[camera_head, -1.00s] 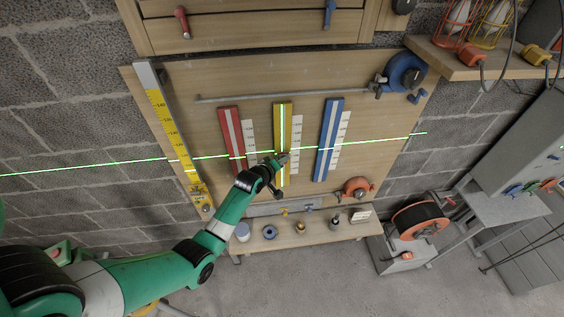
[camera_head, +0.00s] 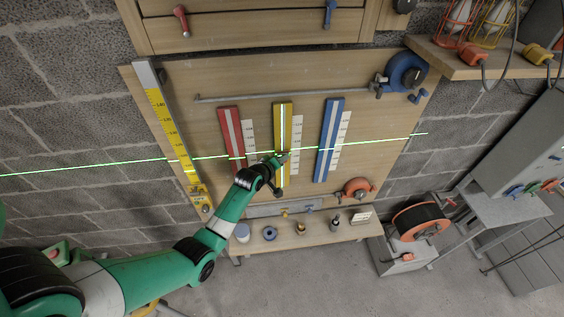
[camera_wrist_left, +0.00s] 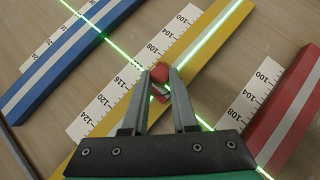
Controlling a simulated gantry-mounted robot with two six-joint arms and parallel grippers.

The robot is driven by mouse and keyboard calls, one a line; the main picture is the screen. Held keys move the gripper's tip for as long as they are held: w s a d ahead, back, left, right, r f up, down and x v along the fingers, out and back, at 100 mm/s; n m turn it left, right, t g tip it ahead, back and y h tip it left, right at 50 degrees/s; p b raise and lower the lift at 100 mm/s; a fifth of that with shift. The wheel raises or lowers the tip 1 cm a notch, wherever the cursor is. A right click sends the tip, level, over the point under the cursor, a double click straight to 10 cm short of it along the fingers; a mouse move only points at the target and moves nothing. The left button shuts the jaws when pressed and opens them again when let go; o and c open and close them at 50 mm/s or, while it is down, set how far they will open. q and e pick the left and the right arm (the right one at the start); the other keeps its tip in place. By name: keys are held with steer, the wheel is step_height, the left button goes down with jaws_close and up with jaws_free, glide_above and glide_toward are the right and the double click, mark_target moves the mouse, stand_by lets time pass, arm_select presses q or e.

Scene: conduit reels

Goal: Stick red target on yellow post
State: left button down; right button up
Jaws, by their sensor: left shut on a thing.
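The yellow post (camera_head: 283,112) is fixed to the wooden board between a red post (camera_head: 229,122) and a blue post (camera_head: 331,125). It also shows in the left wrist view (camera_wrist_left: 205,47), with a pale stripe along its middle. My left gripper (camera_head: 284,157) is at the lower half of the yellow post. In the left wrist view my left gripper (camera_wrist_left: 160,84) is shut on the small red target (camera_wrist_left: 160,72), which sits between the fingertips in front of the yellow post. Whether the target touches the post I cannot tell. My right gripper is not in view.
A green laser line (camera_head: 370,143) crosses the board and all three posts. White number scales (camera_head: 296,130) stand beside the posts. A yellow level staff (camera_head: 170,125) is at the left. A shelf (camera_head: 318,236) with small items lies below; a blue reel (camera_head: 405,72) is at upper right.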

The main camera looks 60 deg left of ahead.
arm_select(q)
steer(key=shift+a, duration=0.15)
steer(key=c, duration=0.6)
jaws_free()
steer(key=o, duration=0.5)
steer(key=shift+c, duration=0.2)
